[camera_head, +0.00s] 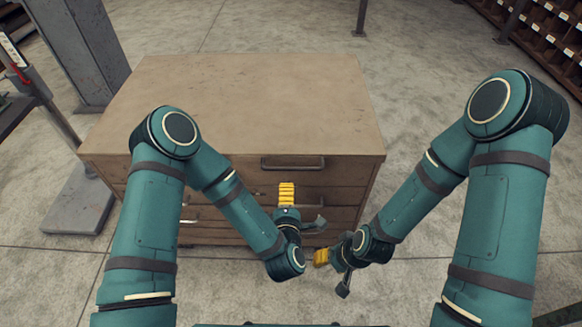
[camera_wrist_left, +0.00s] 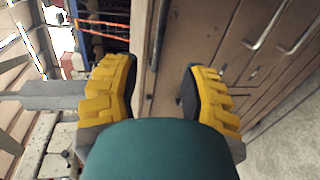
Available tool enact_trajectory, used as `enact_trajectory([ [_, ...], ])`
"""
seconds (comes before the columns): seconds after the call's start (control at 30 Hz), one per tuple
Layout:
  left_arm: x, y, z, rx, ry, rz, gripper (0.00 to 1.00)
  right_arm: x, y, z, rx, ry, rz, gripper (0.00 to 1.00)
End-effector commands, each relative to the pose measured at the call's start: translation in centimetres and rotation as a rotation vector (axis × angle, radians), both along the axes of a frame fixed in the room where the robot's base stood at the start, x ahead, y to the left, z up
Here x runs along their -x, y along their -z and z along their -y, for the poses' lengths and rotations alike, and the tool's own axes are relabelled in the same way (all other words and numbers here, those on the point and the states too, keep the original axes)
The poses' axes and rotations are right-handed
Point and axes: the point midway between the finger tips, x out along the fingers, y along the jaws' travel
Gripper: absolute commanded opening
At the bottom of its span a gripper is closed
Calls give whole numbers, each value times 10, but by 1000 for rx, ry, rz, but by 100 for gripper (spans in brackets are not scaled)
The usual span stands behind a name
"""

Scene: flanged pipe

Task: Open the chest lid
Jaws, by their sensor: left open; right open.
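The chest (camera_head: 240,90) is a wide brown box with a flat tan top, which lies shut, and drawers in its front. A bar handle (camera_head: 292,163) sits on the upper front, right of centre. My left gripper (camera_head: 287,195), with yellow fingers, is in front of the chest just below that handle. In the left wrist view its two fingers (camera_wrist_left: 158,90) are apart with nothing held between them, and the chest front (camera_wrist_left: 230,50) shows beyond. My right gripper (camera_head: 322,258) is open, lower and farther right, in front of the chest; its fingertips are partly hidden.
Lower drawer handles (camera_head: 310,204) are partly covered by my left gripper. A grey metal column (camera_head: 80,45) and a scale-like stand (camera_head: 78,205) are at the left. Shelves with labelled bins (camera_head: 555,35) stand at the far right. The concrete floor right of the chest is clear.

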Motion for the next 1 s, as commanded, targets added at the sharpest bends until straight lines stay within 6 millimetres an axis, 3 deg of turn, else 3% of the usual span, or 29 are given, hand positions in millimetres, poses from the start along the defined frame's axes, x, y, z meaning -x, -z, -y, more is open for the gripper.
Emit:
enact_trajectory([
  [0.53, -99, 21, -1, -2, -1, 2, 43, -3, 15, 0, 2, 2, 8, 47],
  [0.73, -116, 24, -1, -3, 1, 1, 43, -4, 17, 1, 2, 2, 9, 47],
  [1.0, -120, 25, -1, -3, 2, -1, 43, -4, 18, 1, 2, 3, 9, 47],
])
